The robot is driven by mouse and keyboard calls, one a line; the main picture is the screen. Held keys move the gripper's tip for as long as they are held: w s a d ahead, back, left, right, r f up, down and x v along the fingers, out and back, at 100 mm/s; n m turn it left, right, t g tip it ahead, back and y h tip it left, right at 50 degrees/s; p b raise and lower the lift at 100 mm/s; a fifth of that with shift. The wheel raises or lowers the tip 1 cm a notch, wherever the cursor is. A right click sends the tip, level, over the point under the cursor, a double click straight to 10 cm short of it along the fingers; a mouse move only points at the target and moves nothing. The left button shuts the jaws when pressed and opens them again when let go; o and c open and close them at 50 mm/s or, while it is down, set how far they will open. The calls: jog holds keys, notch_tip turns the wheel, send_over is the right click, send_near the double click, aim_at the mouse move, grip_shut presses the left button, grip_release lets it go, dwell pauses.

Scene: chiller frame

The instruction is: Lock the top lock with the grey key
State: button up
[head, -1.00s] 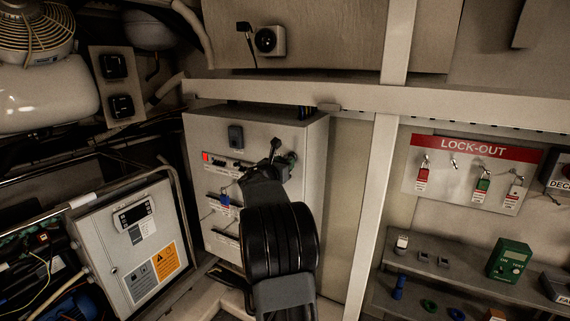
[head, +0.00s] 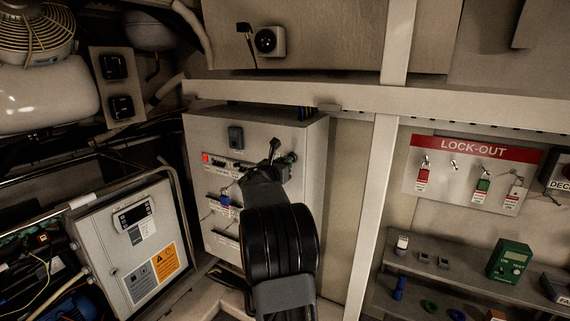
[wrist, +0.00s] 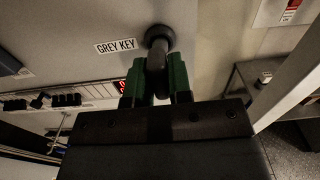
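The dark grey key (wrist: 157,65) sits at a round lock on the pale panel, beside a label reading GREY KEY (wrist: 115,46). My gripper (wrist: 157,92), with green finger pads, has one finger on each side of the key and looks shut on it. In the head view my gripper (head: 282,160) is at the upper right of the pale control box (head: 235,240). My wrist hides the lock there, so the key's turn is hard to tell.
A red-lit display (head: 206,157) and a blue padlock (head: 224,201) are on the box front. A white post (head: 372,200) stands to the right, with a LOCK-OUT board (head: 480,152) and a shelf beyond. A beam (head: 300,94) runs above.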

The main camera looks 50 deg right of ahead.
jog(key=shift+n+p, duration=0.85)
jog(key=shift+n, duration=0.35)
jog(key=shift+r+n+p, duration=0.1)
jog(key=shift+n+p, duration=0.6)
jog(key=shift+n, duration=0.1)
jog(key=shift+n+p, duration=0.45)
jog(key=shift+n, duration=0.35)
jog(key=shift+n, duration=1.3)
